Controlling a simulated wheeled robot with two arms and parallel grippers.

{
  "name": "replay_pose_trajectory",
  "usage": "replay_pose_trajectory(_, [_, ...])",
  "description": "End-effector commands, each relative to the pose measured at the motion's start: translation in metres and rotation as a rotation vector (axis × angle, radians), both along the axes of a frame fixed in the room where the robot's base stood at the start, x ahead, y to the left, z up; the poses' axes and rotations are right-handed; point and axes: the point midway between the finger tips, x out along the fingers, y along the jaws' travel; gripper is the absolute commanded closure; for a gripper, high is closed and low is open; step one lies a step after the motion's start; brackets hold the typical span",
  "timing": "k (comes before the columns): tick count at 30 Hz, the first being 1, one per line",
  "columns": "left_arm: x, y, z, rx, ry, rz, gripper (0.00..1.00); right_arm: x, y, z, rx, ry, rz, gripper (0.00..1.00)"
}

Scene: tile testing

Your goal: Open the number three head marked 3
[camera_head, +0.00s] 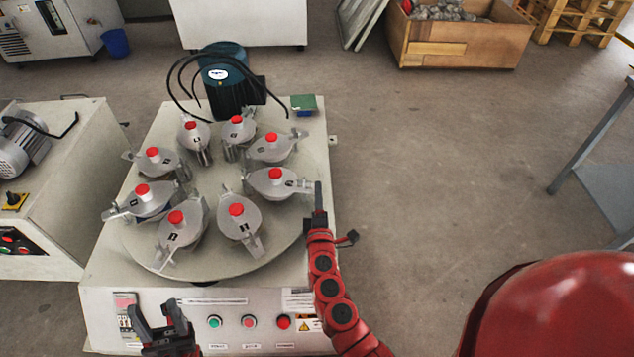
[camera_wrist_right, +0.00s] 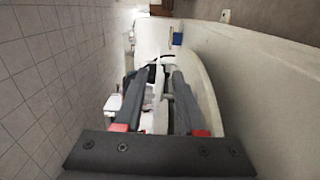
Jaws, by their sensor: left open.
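Several grey metal heads with red knobs stand in a ring on a round turntable (camera_head: 215,262). Each bears a small dark mark, too small to read surely, so I cannot tell which is the 3. The rightmost head (camera_head: 268,190) has a lever arm pointing right. My right gripper (camera_head: 318,192) is at the end of that lever, at the turntable's right edge. In the right wrist view its fingers (camera_wrist_right: 165,75) stand apart with pale metal parts showing between them; contact is unclear. My left gripper (camera_head: 160,318) is open and empty, low in front of the machine's control panel.
The front panel has green and red buttons (camera_head: 249,321). A dark motor (camera_head: 228,90) with black cables stands behind the ring, beside a small green block (camera_head: 303,103). Another machine (camera_head: 60,190) stands close at left. The floor at right is clear up to a grey table (camera_head: 605,190).

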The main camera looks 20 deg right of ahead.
Motion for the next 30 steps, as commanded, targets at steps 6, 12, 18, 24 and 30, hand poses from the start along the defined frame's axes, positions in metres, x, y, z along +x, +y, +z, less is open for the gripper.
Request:
replay_pose_trajectory(6, [0.001,-0.002,-0.006,0.012,0.001,-0.006,0.50,0.036,-0.010,0.000,0.001,-0.002,-0.002,0.61])
replay_pose_trajectory(12, [0.001,-0.003,-0.007,0.016,0.002,-0.008,0.50,0.049,-0.013,0.000,0.002,-0.002,0.001,0.61])
replay_pose_trajectory(18, [0.001,-0.003,-0.007,0.017,0.002,-0.008,0.50,0.050,-0.014,0.001,0.002,-0.002,0.002,0.61])
replay_pose_trajectory(24, [0.001,-0.003,-0.007,0.017,0.003,-0.008,0.50,0.050,-0.013,0.001,0.002,-0.002,0.002,0.81])
replay_pose_trajectory(30, [0.001,-0.003,-0.007,0.017,0.003,-0.008,0.50,0.050,-0.013,0.001,0.002,-0.002,0.002,1.00])
